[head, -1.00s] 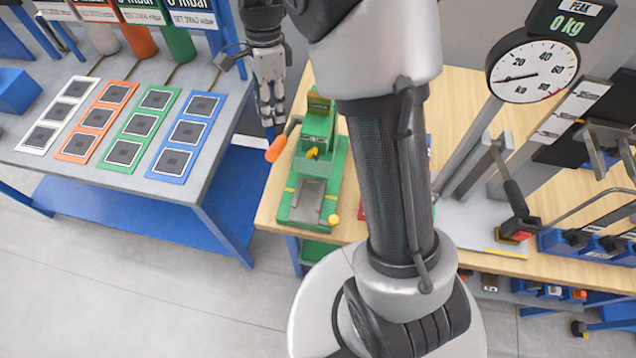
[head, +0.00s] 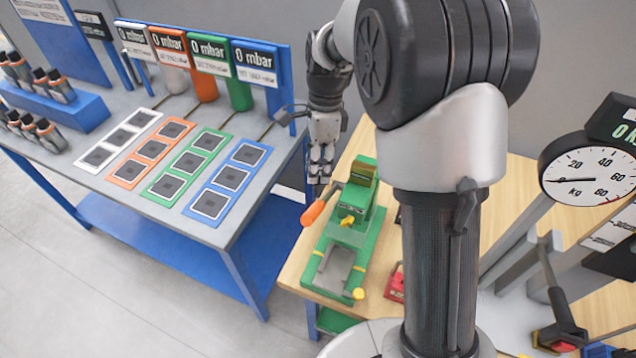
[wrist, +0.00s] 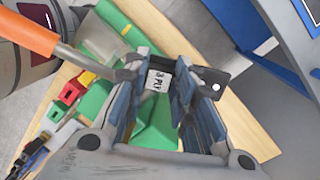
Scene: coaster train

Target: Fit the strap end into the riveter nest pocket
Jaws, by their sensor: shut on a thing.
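The green riveter (head: 345,240) stands at the left end of the wooden bench, its orange handle (head: 314,212) sticking out to the left. My gripper (head: 321,175) points down just behind the handle, at the riveter's left side. In the wrist view my gripper (wrist: 163,85) is shut on a dark strap end (wrist: 234,72) with a white "3 PLY" label between the fingers. The strap's dark tip, with a pale hole, sticks out to the right. Green riveter parts (wrist: 150,135) lie below the fingers. I cannot make out the nest pocket; the strap appears held above the riveter, apart from it.
The orange handle (wrist: 28,32) and its metal lever reach close to the fingers at left. A red block (head: 396,283) sits right of the riveter. A dial scale (head: 590,178) stands further right. A blue-framed table (head: 60,150) with coloured pad panels is at left.

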